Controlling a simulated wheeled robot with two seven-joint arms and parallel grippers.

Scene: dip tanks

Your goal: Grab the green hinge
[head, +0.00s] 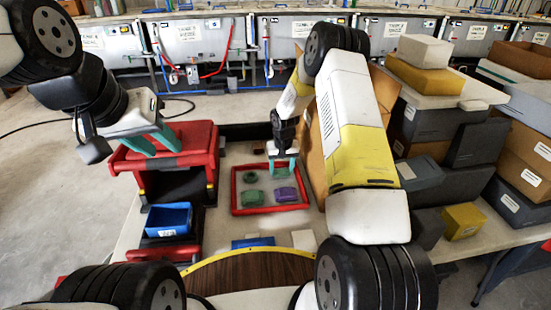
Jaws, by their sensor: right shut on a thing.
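A red-rimmed tray (236,208) lies on the table, with several small parts in it. A green part (281,172), which looks like the green hinge, is at the tray's back right, at my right gripper's fingertips. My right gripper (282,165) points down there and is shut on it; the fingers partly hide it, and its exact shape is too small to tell. Another green part (252,197) lies front left, a dark green round part (250,177) back left, and a purple part (286,194) front right. My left gripper (152,142) is open and empty above a red cart.
The red cart (190,150) with a blue bin (168,219) stands left of the tray. Cardboard boxes (525,165) and dark bins crowd the right side. A blue item (252,242) and a pale block (304,240) lie in front of the tray. Dip tanks (198,42) line the back.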

